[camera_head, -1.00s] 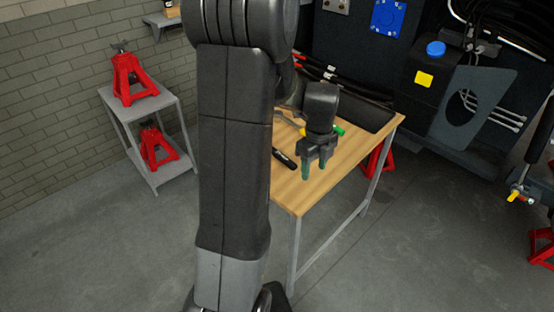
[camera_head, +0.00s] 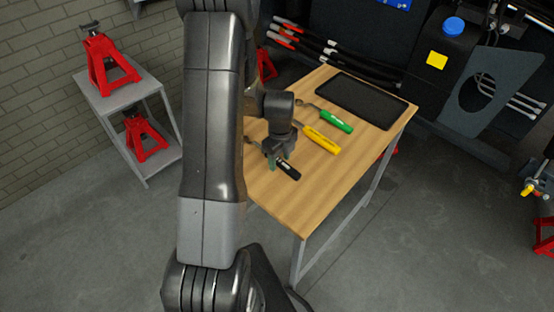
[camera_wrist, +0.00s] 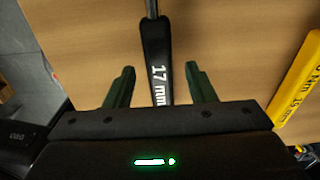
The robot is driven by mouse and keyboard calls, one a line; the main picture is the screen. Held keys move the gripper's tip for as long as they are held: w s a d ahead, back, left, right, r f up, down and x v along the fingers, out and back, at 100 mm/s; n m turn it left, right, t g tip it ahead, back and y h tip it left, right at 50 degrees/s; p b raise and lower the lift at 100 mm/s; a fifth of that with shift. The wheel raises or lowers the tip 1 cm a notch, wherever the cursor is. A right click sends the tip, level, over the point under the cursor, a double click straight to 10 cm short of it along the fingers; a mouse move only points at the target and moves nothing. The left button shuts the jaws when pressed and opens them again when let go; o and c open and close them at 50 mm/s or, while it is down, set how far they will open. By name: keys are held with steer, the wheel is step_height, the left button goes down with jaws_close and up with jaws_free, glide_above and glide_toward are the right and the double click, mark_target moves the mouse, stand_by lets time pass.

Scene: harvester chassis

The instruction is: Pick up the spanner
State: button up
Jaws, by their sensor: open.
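A spanner with a black handle (camera_head: 289,172) lies on the wooden workbench. In the wrist view its handle (camera_wrist: 157,65) reads "17 mm", and its thin grey shaft runs off the top edge. My gripper (camera_head: 280,162) is open above it and holds nothing. In the wrist view the green fingers of my gripper (camera_wrist: 160,72) stand either side of the handle, with visible space on both sides. Whether the fingertips are down at handle height I cannot tell. The spanner's head is partly hidden by my arm in the head view.
A yellow-handled tool (camera_head: 322,140) and a green-handled tool (camera_head: 336,121) lie farther back on the workbench (camera_head: 300,212). A black tray (camera_head: 362,98) is at the back right. Red jack stands (camera_head: 106,62) are on a grey shelf at left. The bench's front part is clear.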

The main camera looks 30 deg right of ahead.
steer(key=shift+f, duration=0.45)
jaws_close()
step_height(320, 180, up, 10)
steer(key=shift+b, duration=0.4)
